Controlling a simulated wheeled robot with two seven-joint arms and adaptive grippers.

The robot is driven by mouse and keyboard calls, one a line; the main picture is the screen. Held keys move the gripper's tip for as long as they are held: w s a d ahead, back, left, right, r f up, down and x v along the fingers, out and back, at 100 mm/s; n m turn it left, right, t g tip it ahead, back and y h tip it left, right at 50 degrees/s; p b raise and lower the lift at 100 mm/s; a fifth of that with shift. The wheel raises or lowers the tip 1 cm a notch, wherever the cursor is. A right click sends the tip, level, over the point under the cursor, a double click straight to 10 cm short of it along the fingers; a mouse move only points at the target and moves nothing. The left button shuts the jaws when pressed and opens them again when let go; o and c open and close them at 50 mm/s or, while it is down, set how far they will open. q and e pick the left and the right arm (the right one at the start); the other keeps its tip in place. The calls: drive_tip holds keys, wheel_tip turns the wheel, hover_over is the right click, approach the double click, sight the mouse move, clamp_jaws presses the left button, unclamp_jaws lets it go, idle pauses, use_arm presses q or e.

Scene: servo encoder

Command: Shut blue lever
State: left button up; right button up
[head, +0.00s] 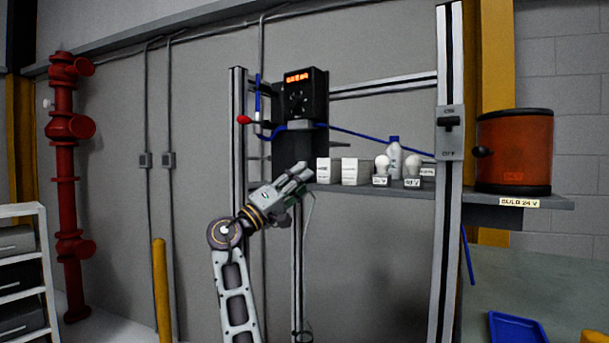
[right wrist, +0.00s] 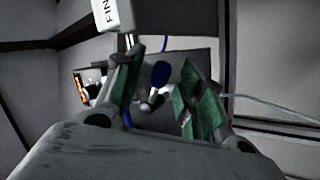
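In the right wrist view a blue lever knob (right wrist: 160,75) on a short pale stem shows beyond my fingers, roughly between them. My right gripper (right wrist: 160,95) is open and empty, its green-padded fingers apart, and the knob appears farther off, not held. In the head view my right gripper (head: 300,175) is raised below the black device (head: 304,95) with the lit orange display. A small upright blue piece (head: 257,88) is left of that device; I cannot tell whether it is the same lever. A red-knobbed lever (head: 243,119) sticks out to the left. My left gripper is not in view.
The shelf (head: 480,197) right of my gripper holds white boxes (head: 355,171), bulbs (head: 412,165), a bottle (head: 394,158) and an orange pot (head: 513,152). Metal posts (head: 447,230) frame the rack. A blue hose (head: 360,136) runs behind. A blue tray (head: 517,328) lies lower right.

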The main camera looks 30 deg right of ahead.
drive_tip(key=shift+x, duration=0.95)
clamp_jaws()
